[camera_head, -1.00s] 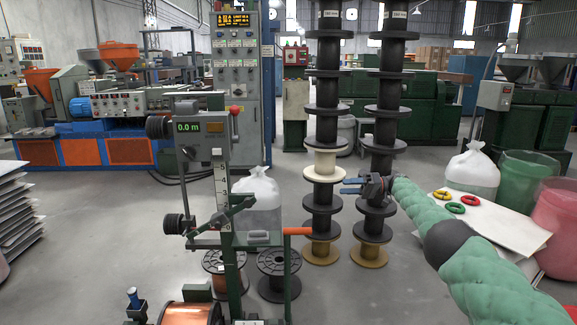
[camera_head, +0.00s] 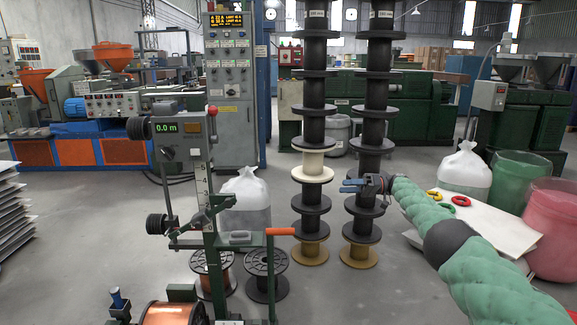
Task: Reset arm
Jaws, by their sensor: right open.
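My right gripper (camera_head: 352,186) is in the middle right of the head view, at the end of my green-sleeved right arm (camera_head: 430,220). Its blue fingers point left and are apart, with nothing between them. It appears in front of the right stack of black spools (camera_head: 368,125). The left stack of spools (camera_head: 313,110) stands just left of the fingertips, with a cream spool (camera_head: 312,166) in it. I cannot tell from this view how far the gripper is from the stacks. My left gripper is not in view.
A green winding stand (camera_head: 200,175) with a "0.0 m" display stands at centre left. A copper spool (camera_head: 172,313) is at its base. A white board (camera_head: 485,226) with coloured rings lies at right, near a pink bin (camera_head: 556,230). Grey floor between is open.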

